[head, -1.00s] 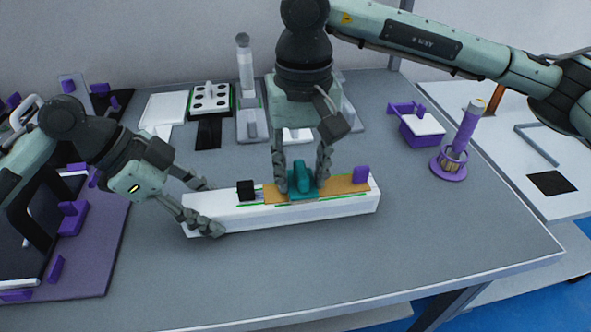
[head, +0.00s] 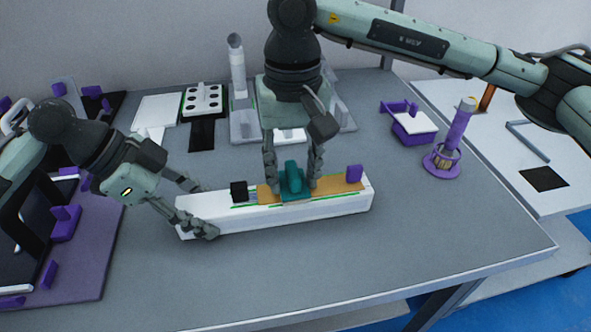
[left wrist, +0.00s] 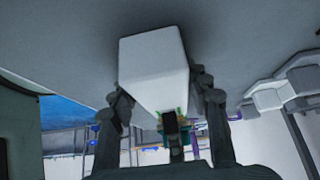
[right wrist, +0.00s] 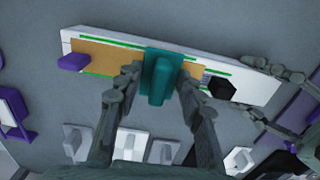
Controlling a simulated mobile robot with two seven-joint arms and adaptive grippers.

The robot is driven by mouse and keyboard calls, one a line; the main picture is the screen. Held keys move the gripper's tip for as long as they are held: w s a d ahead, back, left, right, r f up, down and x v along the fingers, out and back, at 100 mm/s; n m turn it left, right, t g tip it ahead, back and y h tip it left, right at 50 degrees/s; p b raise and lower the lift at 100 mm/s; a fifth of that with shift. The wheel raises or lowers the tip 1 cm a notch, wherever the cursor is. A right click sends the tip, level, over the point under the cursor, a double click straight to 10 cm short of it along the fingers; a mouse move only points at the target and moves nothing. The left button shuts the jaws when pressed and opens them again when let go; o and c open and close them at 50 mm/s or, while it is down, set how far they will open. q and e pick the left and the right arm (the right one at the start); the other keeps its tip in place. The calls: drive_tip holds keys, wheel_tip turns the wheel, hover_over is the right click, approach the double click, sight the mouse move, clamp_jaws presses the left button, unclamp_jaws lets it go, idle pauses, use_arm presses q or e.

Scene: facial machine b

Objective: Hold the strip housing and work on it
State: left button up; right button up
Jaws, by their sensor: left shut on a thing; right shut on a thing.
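The strip housing (head: 235,217) is a long white bar lying on the grey table, with an orange-brown strip (head: 330,187) and thin green lines on top. My left gripper (head: 202,208) is shut across its left end; in the left wrist view the white end (left wrist: 153,62) sits between the fingers. My right gripper (head: 292,184) is shut on a teal block (head: 292,176) with a raised grip, on top of the housing. The right wrist view shows the teal block (right wrist: 160,75) between the fingers. Its underside is hidden.
A black block (head: 239,191) and a purple block (head: 354,173) stand on the housing either side of the teal one. A purple stand (head: 455,137) and purple bin (head: 413,132) are at right. Fixtures line the back. The table front is clear.

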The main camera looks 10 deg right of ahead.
use_arm(q)
drive_tip(key=shift+f, duration=0.15)
use_arm(e)
drive_tip(key=shift+a, duration=0.35)
drive_tip(key=shift+d+f, duration=0.1)
drive_tip(key=shift+d, duration=0.65)
drive_tip(key=shift+a, duration=0.75)
drive_tip(key=shift+d, duration=0.75)
drive_tip(key=shift+a, duration=0.8)
drive_tip(key=shift+d, duration=0.85)
drive_tip(key=shift+r, duration=3.1)
